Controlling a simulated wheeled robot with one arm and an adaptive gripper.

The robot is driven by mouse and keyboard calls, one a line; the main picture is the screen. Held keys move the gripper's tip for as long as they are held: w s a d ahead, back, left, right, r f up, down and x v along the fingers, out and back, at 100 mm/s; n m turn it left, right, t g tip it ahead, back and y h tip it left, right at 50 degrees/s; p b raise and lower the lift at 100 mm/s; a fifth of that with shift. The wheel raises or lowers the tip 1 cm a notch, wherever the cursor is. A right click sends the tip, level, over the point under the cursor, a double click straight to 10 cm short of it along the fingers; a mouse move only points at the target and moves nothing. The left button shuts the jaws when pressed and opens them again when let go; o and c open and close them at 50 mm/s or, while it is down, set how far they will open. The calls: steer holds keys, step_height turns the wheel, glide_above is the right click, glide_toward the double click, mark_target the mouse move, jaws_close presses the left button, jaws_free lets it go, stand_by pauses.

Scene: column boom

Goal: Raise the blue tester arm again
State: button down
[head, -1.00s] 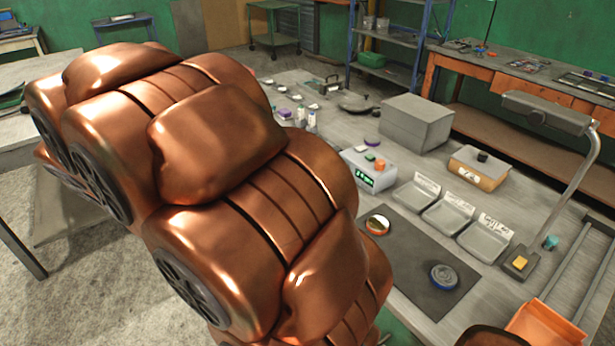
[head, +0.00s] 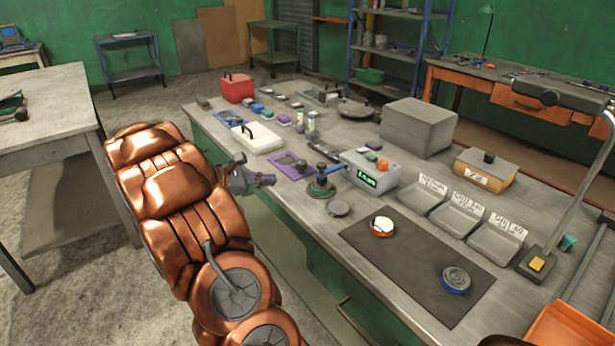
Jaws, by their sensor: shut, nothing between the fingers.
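The blue tester arm (head: 329,178) is small in the head view. It sits on a stand with a round green base (head: 321,190), just left of the grey box with a green display (head: 370,173). It appears tilted, with one end towards that box; its exact angle is too small to tell. My gripper (head: 272,180) is at the table's near left edge, left of the stand and apart from it. Its fingers point right, towards the stand, and are shut with nothing in them.
A purple mat (head: 285,168) lies behind my gripper, with a white lidded case (head: 257,139) beyond it. A grey round disc (head: 338,208) lies in front of the stand. A dark mat (head: 415,262) with two round tins is at the front right.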

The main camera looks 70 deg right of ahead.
mark_target(331, 170)
steer(key=shift+w+d+f, duration=0.15)
steer(key=shift+d+f, duration=0.15)
steer(key=shift+d, duration=0.35)
steer(key=p+x, duration=0.1)
steer(key=x, duration=0.8)
steer(key=shift+d+r, duration=0.1)
steer(key=shift+s+d+r+p, duration=0.25)
steer(key=shift+s+r, duration=0.25)
steer(key=shift+s, duration=0.05)
steer(key=shift+s+d+r+p, duration=0.25)
steer(key=shift+s+r, duration=0.25)
steer(key=shift+s, duration=0.1)
steer(key=shift+s+d+r, duration=0.15)
steer(key=shift+s+r, duration=0.25)
steer(key=shift+w+r+p, duration=0.1)
steer(key=shift+r+p, duration=0.05)
steer(key=shift+p, duration=0.2)
